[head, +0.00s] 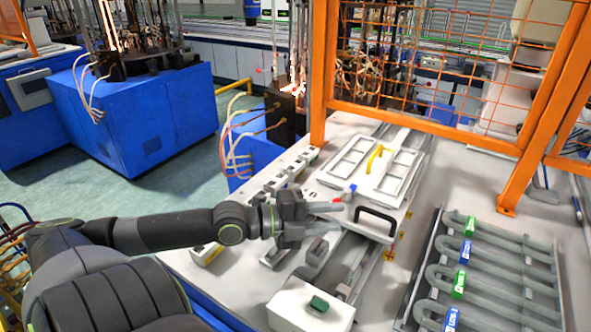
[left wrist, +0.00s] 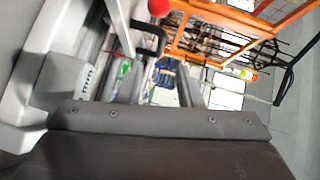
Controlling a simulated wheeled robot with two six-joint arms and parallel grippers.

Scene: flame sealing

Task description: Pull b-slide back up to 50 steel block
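The slide is a pale plate (head: 340,178) on rails, with white frames and a yellow handle (head: 374,158) on top. A black handle (head: 376,222) is on its near end; a black handle also shows in the left wrist view (left wrist: 149,38). My left gripper (head: 341,217) is just left of the black handle, its two fingers apart with nothing seen between them. I cannot tell whether a finger touches the handle. A small grey block (head: 317,252) sits beside the rails below the gripper; I cannot tell whether it is the steel block. My right gripper is not in view.
A white box with a green button (head: 319,303) stands at the table's front. A rack of bent grey tubes (head: 490,270) with green and blue labels lies to the right. An orange mesh guard (head: 440,60) stands behind. A red knob (left wrist: 158,8) is near the handle.

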